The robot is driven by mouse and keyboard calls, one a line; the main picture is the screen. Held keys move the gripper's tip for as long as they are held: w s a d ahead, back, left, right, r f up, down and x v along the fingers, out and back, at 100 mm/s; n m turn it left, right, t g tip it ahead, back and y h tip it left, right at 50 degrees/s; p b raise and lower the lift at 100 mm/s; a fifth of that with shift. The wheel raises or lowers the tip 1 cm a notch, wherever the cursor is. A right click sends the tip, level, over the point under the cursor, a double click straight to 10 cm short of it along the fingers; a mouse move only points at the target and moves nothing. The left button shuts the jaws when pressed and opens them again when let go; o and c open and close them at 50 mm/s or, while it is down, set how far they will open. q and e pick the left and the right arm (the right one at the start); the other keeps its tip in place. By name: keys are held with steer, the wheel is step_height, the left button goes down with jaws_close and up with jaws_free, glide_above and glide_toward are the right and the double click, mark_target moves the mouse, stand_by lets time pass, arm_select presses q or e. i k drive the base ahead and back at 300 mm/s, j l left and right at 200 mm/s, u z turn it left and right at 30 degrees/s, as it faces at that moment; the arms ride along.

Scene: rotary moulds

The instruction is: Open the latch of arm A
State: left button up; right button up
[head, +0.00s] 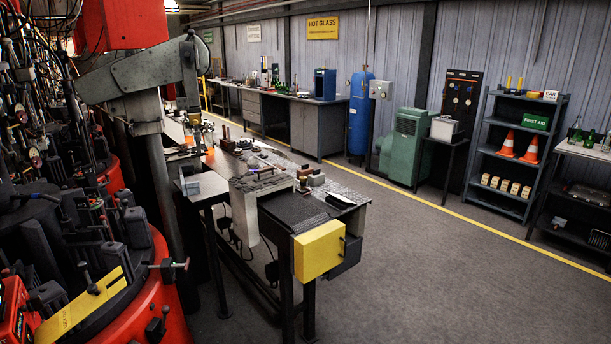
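A red and black rotary mould machine (160,305) fills the left side. Dark mould blocks and handles crowd its top. A yellow plate (85,305) with small, unreadable lettering lies slanted across the near moulds. Neither of my grippers can be made out in this view.
A grey jointed beam (140,70) hangs over the machine under a red box (118,22). A workbench (310,217) with tools and a yellow box (319,250) on its end stands to the right. Open floor (440,270) lies beyond, before a shelf (500,190) with orange cones.

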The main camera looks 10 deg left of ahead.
mark_target(193, 117)
steer(key=i+u, duration=0.35)
steer(key=i+l+u, duration=0.1)
steer(key=i+u, duration=0.25)
steer(key=i+l+u, duration=0.2)
steer(key=i+u, duration=0.2)
steer(key=i+l+u, duration=0.15)
steer(key=i+u, duration=0.3)
